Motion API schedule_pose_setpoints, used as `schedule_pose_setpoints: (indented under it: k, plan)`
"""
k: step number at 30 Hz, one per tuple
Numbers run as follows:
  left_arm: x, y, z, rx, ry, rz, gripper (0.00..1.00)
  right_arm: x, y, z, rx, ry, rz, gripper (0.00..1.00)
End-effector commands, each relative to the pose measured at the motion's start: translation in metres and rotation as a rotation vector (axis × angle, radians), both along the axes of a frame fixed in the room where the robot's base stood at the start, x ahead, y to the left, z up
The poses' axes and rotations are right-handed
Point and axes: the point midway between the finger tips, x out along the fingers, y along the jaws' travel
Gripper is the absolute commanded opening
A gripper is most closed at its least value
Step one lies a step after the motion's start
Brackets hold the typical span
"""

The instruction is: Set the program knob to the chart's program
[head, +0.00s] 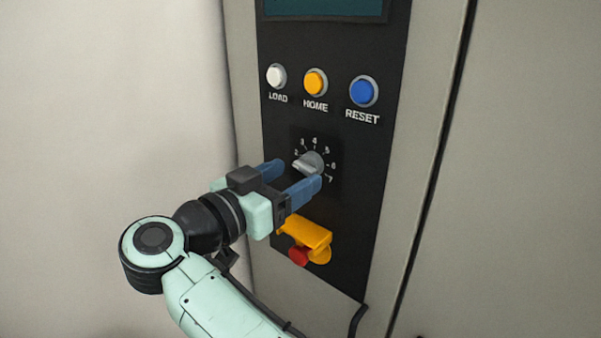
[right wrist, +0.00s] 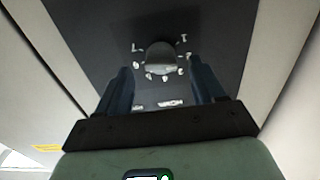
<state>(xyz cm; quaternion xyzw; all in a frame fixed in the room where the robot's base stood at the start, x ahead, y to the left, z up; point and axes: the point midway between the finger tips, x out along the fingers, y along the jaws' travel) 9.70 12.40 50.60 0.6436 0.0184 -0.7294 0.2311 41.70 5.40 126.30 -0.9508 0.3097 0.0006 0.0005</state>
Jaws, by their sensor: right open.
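The grey program knob (head: 309,162) sits on the dark control panel, ringed by small numerals; 2 to 7 can be made out in the head view. Its pointer setting cannot be read for sure. My right gripper (head: 294,176) is open in front of it, with one blue finger to the left of the knob and one to the lower right. In the right wrist view, the knob (right wrist: 160,57) lies centred between and beyond the fingertips (right wrist: 161,67), with no clear contact. The chart and my left gripper are not in view.
White LOAD (head: 276,76), orange HOME (head: 315,82) and blue RESET (head: 362,91) buttons sit above the knob. A red button (head: 299,256) with a yellow guard (head: 306,233) is just below my gripper. A dark screen (head: 325,8) is at the top.

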Motion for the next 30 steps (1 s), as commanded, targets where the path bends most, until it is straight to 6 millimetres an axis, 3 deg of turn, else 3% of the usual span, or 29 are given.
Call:
schedule_pose_setpoints:
  k: [6, 17, 20, 22, 23, 30]
  plan:
    - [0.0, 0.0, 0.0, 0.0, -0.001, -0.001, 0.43, 0.022, -0.016, 0.0, -0.001, 0.001, -0.001, 0.69]
    - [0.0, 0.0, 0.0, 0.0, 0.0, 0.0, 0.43, 0.026, -0.019, 0.0, -0.001, 0.0, 0.001, 0.69]
    - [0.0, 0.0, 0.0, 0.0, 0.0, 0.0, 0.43, 0.026, -0.019, 0.0, -0.001, 0.0, 0.001, 0.42]
    - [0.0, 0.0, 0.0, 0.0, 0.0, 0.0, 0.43, 0.026, -0.019, 0.0, -0.001, 0.0, 0.001, 0.2]
    - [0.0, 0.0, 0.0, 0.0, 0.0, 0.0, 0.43, 0.026, -0.019, 0.0, -0.001, 0.0, 0.001, 0.14]
    - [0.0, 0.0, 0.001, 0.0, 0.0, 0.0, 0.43, 0.026, -0.019, 0.0, 0.007, -0.007, 0.0, 0.14]
